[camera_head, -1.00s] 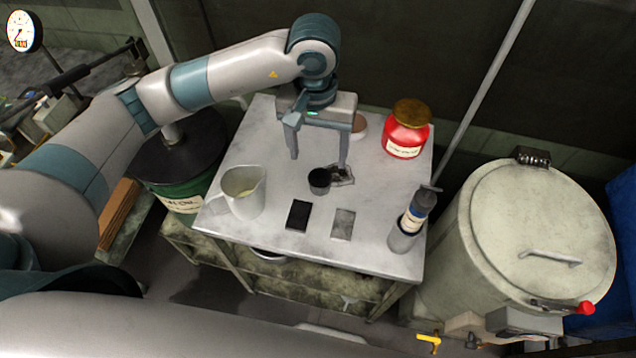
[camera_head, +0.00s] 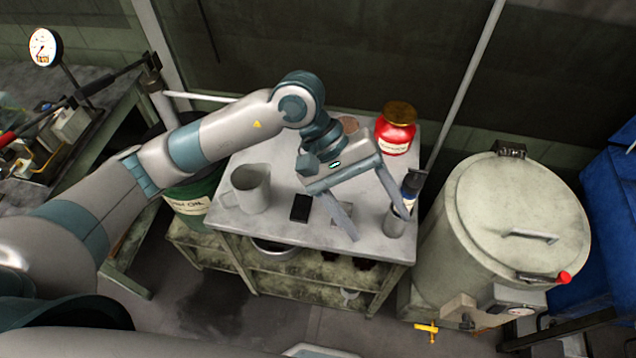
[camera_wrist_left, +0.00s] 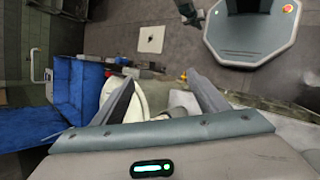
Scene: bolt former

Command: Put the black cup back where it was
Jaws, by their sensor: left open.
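My left gripper (camera_head: 381,228) is open, with its fingers pointing down toward the right front of the grey table (camera_head: 290,236). It also shows open in the left wrist view (camera_wrist_left: 160,85), with nothing visible between the fingers. The black cup does not show now; my gripper and wrist cover the part of the table where it stood earlier. A flat black pad (camera_head: 300,208) lies on the table left of the gripper. My right gripper is out of view.
A grey jug (camera_head: 251,188) stands at the table's left. A grey holder (camera_head: 395,222) with a dark-capped bottle (camera_head: 411,185) is close to the right finger. A red jar (camera_head: 396,130) stands at the back right. A large lidded vat (camera_head: 515,220) is right of the table.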

